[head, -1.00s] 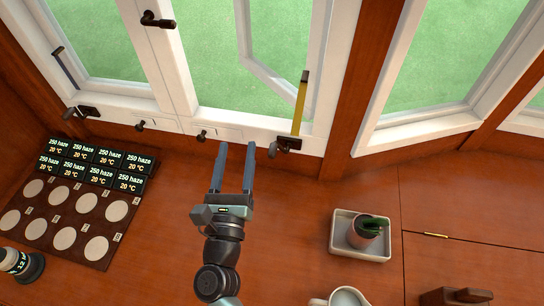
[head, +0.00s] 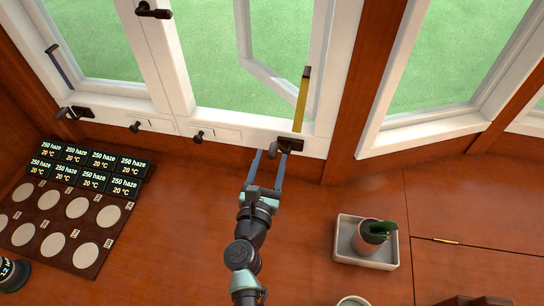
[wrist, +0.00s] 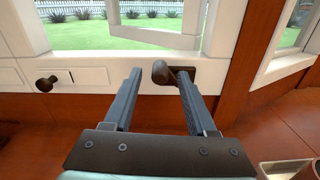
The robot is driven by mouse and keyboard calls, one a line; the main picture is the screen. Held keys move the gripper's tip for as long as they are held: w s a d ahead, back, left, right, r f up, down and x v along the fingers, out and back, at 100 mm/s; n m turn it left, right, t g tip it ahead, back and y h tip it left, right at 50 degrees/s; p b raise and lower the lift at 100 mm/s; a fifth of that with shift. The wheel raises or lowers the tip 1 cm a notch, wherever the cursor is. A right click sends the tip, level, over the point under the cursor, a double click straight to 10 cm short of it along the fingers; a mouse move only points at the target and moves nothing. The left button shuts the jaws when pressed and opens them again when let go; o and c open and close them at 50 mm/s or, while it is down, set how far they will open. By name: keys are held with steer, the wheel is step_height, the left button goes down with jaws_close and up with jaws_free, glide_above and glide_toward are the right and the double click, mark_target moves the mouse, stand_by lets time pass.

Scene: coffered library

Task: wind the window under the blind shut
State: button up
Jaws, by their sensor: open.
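A middle window (head: 276,60) stands open, its white sash swung outward. No blind shows in these views. A dark winder (head: 291,145) is mounted on the sill at the window's lower right, with a rounded knob on its left end. The winder also shows in the wrist view (wrist: 160,72). My gripper (head: 270,153) is open, pointing at the winder, with one finger on each side of the knob in the wrist view. I cannot tell whether a finger touches it. A yellow strip (head: 302,100) rises beside the window just above the winder.
Another winder (head: 75,113) sits under the left window. Small dark knobs (head: 198,135) line the sill between. A tray (head: 340,252) with a potted plant (head: 370,236) stands right of my arm. A board with labels and pale discs (head: 75,206) lies left. The desk between is clear.

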steer(key=shift+w+d+b, duration=0.25)
steer(key=shift+w+b, duration=0.1)
steer(key=shift+w, duration=0.8)
jaws_close()
